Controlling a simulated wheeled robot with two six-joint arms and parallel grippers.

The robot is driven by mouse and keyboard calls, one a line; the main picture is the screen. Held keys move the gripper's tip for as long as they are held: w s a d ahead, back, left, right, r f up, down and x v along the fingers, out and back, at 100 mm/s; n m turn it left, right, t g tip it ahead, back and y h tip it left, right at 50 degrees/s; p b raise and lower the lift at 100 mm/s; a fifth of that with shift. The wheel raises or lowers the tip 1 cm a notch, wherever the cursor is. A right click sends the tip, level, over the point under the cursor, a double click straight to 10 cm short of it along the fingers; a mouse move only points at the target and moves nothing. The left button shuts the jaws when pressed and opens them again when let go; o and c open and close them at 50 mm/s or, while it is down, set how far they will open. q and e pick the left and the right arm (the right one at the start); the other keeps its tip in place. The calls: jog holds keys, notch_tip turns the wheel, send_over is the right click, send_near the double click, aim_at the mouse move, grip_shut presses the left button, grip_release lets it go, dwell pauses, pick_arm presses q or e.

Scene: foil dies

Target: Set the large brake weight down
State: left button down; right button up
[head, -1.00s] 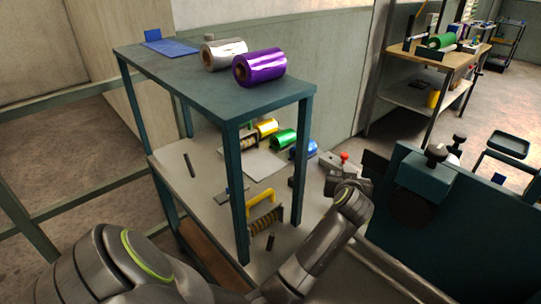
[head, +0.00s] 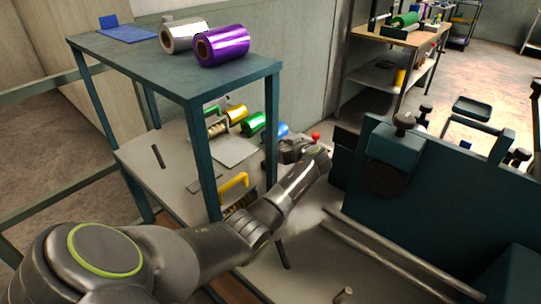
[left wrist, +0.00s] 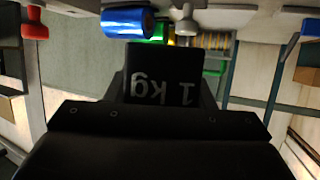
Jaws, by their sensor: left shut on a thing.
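The large brake weight (left wrist: 163,66) is a black block marked "1 kg", with the lettering upside down in the left wrist view. My left gripper (left wrist: 164,88) is shut on it, with a finger at each side. In the head view my left gripper (head: 298,150) is in front of the blue foil roll, near the right front post of the teal shelf. The weight cannot be made out there. My right gripper is not in view.
A teal raised shelf (head: 150,65) carries a silver roll (head: 183,36) and a purple roll (head: 221,46). Below are green (head: 253,123) and blue (head: 283,130) rolls, a yellow-handled die (head: 235,182) and a red knob (head: 315,135). A teal machine (head: 400,160) stands at right.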

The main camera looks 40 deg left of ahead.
pick_arm(q)
jog(key=shift+w+f+b, duration=0.15)
jog(key=shift+f+b, duration=0.15)
jog(key=shift+f, duration=2.9)
jog(key=shift+f+b, duration=0.25)
jog(key=shift+b, duration=0.05)
jog(key=shift+f, duration=0.15)
jog(key=shift+f+b, duration=0.25)
jog(key=shift+b, duration=0.35)
jog(key=c, duration=1)
grip_release()
jog(key=shift+f, duration=0.15)
jog(key=o, duration=0.4)
jog(key=shift+s, duration=0.2)
jog(key=shift+c, duration=0.2)
